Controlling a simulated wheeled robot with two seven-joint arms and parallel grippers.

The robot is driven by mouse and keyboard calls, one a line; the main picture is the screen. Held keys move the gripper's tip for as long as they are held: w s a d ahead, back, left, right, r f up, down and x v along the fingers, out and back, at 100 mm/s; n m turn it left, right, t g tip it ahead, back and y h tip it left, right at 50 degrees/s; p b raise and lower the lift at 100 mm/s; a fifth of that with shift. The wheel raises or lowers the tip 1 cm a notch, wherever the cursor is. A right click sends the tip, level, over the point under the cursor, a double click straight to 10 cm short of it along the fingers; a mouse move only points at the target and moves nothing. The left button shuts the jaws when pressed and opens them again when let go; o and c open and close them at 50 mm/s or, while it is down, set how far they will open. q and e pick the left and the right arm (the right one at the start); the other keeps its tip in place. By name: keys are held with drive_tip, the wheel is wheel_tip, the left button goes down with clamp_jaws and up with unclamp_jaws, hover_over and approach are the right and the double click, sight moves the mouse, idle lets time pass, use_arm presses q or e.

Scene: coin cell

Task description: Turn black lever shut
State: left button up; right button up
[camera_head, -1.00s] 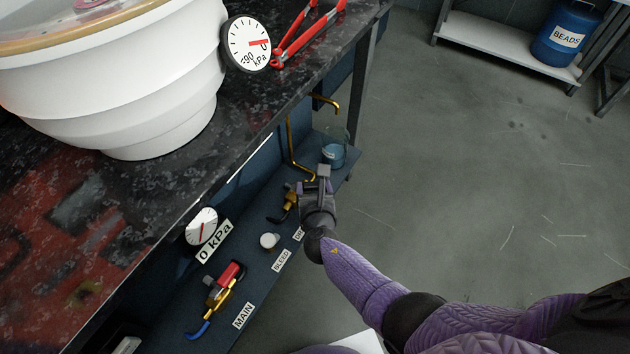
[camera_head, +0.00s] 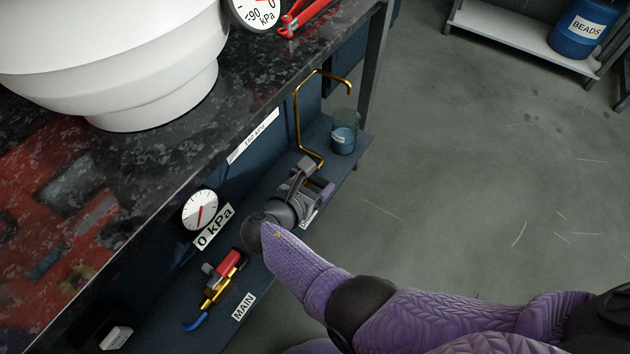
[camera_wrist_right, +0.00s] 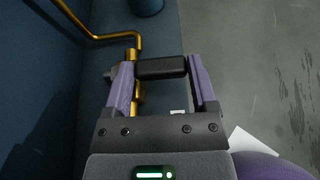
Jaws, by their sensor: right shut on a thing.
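The black lever (camera_wrist_right: 161,68) lies between the purple fingers of my right gripper (camera_wrist_right: 160,72) in the right wrist view. It points to the right, crosswise to the brass valve and pipe (camera_wrist_right: 134,108), which pass by the left finger. In the head view my right gripper (camera_head: 308,183) is over the lower shelf and hides most of this valve and its lever. The right gripper is shut on the lever. My left gripper is not in view.
A bent brass pipe (camera_head: 298,112) rises beside a container with blue contents (camera_head: 343,138). The counter (camera_head: 190,155) overhangs.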

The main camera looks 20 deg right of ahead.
idle(0.5)
drive_tip(key=o, duration=1.2)
drive_tip(key=shift+c, duration=0.2)
